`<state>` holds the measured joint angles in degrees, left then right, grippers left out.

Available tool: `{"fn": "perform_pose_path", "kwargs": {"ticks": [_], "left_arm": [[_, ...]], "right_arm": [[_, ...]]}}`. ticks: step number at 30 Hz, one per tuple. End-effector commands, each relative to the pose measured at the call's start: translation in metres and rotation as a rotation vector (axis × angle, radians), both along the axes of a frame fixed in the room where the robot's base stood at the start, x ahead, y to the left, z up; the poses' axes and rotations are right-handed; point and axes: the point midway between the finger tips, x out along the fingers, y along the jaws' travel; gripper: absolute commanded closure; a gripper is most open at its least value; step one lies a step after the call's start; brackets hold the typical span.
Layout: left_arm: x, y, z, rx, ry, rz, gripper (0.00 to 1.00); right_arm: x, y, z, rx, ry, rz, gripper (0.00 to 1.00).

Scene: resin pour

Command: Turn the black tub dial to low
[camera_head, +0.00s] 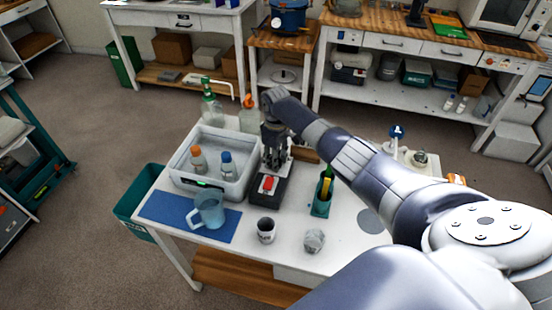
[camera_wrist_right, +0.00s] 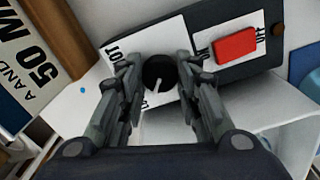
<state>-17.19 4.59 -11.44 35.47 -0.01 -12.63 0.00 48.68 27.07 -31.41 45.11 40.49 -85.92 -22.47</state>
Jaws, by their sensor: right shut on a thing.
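The black dial (camera_wrist_right: 158,72) is in the right wrist view, on a white plate (camera_wrist_right: 158,38) with lettering partly covered. "OT" shows at its left and part of a word below the dial. The dial's pale pointer line points down and slightly left in that view, towards the partly covered word. My right gripper (camera_wrist_right: 157,76) is shut on the dial, one finger on each side. In the head view my right gripper (camera_head: 275,148) comes down behind the red switch and hides the dial. My left gripper is not in view.
A red switch (camera_head: 268,184) sits on a black base beside the dial. A white tub (camera_head: 242,180) with two bottles stands left of it. A blue jug (camera_head: 208,211), small cups and a green holder (camera_head: 322,203) stand at the front. Tall bottles stand behind.

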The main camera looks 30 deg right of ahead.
Motion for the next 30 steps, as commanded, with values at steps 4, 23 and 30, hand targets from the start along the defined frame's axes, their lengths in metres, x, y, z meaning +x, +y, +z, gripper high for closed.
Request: {"fn": "perform_pose_path", "kwargs": {"ticks": [4, 23, 30], "left_arm": [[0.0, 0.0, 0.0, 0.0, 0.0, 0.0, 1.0], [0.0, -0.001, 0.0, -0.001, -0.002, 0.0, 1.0], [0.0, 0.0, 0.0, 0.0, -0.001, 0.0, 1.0]], "right_arm": [[0.001, 0.001, 0.0, 0.001, -0.002, 0.003, 0.93], [0.0, 0.0, 0.0, 0.0, -0.001, 0.002, 0.47], [0.002, 0.0, 0.023, 0.001, -0.005, 0.002, 0.47]]}}
